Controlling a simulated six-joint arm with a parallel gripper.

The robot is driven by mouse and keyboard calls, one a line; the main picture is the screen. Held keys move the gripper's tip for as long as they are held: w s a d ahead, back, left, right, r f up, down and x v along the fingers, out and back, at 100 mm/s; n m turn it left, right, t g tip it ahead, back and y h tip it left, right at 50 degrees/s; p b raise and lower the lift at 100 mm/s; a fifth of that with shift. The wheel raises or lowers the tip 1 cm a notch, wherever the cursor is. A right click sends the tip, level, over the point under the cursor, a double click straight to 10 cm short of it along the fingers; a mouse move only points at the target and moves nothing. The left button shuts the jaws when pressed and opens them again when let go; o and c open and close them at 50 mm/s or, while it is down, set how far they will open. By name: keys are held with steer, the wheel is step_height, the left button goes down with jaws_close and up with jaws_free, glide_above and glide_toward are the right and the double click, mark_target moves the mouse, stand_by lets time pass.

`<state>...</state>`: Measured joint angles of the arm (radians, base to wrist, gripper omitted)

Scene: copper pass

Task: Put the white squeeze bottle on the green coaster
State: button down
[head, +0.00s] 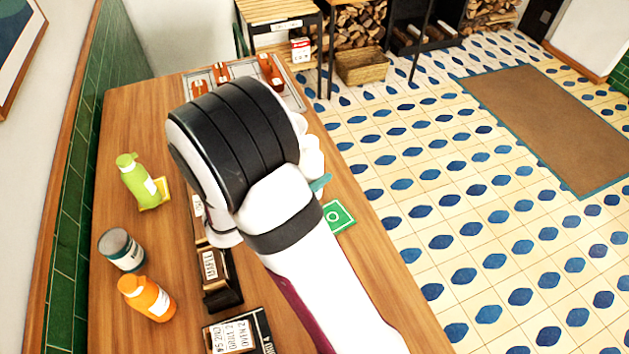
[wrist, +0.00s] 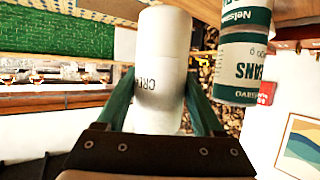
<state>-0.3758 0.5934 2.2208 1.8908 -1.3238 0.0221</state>
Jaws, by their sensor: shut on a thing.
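The white squeeze bottle (wrist: 160,75), with dark lettering on its side, is between the two green fingers of my gripper (wrist: 163,105) in the wrist view. My gripper is shut on it. In the head view my arm hides the bottle for the most part, and only a teal fingertip of the gripper shows beside the wrist. The green coaster (head: 338,217), with a white ring mark, lies on the wooden counter near its right edge, just below and right of that fingertip. My arm partly covers the coaster's left side.
A can (head: 122,252), an orange bottle (head: 147,298), a dark labelled box (head: 217,275) and a black sign board (head: 240,335) are nearer. A tray (head: 291,97) holds orange-brown items at the back.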

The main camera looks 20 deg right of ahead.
steer(key=d+f, duration=0.1)
steer(key=f, duration=0.2)
steer(key=s+d+f+m+g+h, duration=0.1)
steer(key=d+f, duration=0.1)
steer(key=f, duration=0.1)
steer(key=s+d+f+m+g, duration=0.1)
steer(key=d+f, duration=0.1)
steer(key=f, duration=0.1)
steer(key=shift+d, duration=0.1)
steer(key=shift+f, duration=0.15)
jaws_free()
